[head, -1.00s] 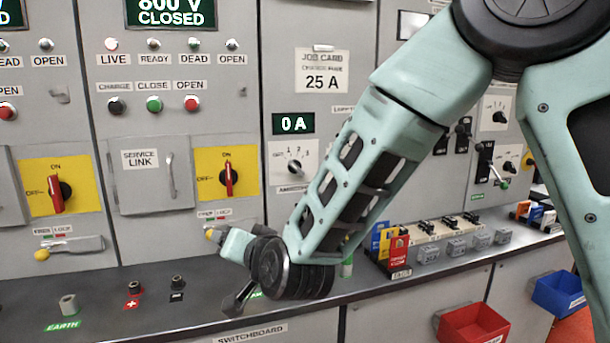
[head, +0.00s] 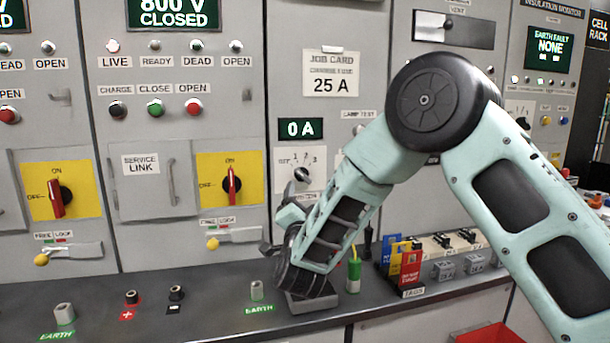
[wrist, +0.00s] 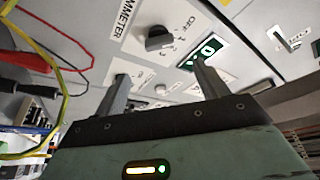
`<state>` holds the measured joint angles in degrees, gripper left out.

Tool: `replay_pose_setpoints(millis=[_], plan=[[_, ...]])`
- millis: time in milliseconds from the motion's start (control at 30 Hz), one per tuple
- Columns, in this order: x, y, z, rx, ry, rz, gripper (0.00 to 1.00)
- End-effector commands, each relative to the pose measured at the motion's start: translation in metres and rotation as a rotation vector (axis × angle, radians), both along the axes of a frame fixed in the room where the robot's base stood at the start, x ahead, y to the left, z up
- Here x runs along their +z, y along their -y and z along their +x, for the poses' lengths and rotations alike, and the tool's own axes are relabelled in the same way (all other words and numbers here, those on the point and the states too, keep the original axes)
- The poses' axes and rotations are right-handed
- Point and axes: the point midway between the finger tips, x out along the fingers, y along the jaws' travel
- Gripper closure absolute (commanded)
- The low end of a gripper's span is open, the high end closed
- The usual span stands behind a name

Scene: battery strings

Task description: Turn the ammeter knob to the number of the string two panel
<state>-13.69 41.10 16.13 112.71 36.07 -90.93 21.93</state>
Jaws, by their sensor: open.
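The ammeter knob (head: 301,174) is a dark round knob on a white plate with a small number scale, below a green "0 A" display (head: 300,129). In the wrist view the knob (wrist: 157,38) sits beyond the fingertips, near the printed word AMMETER. I cannot tell which number it points to. My gripper (wrist: 164,76) is open and empty, its two fingers apart and short of the knob. In the head view my gripper (head: 284,217) is just below the knob plate, partly hidden by my wrist. No string two label is readable.
A counter (head: 200,312) with sockets runs below. A green cylinder (head: 353,270) and coloured cards (head: 402,260) stand to the right. Red, black and yellow leads (wrist: 62,60) hang at left in the wrist view.

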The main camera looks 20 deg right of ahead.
Motion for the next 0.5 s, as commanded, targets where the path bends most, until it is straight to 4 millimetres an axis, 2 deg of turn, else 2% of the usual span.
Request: replay_pose_setpoints(millis=[300,500], plan=[[0.02,0.018,0.061,-0.001,0.0,0.0,0.27],[0.027,0.026,0.088,0.001,-0.001,0.0,0.27]])
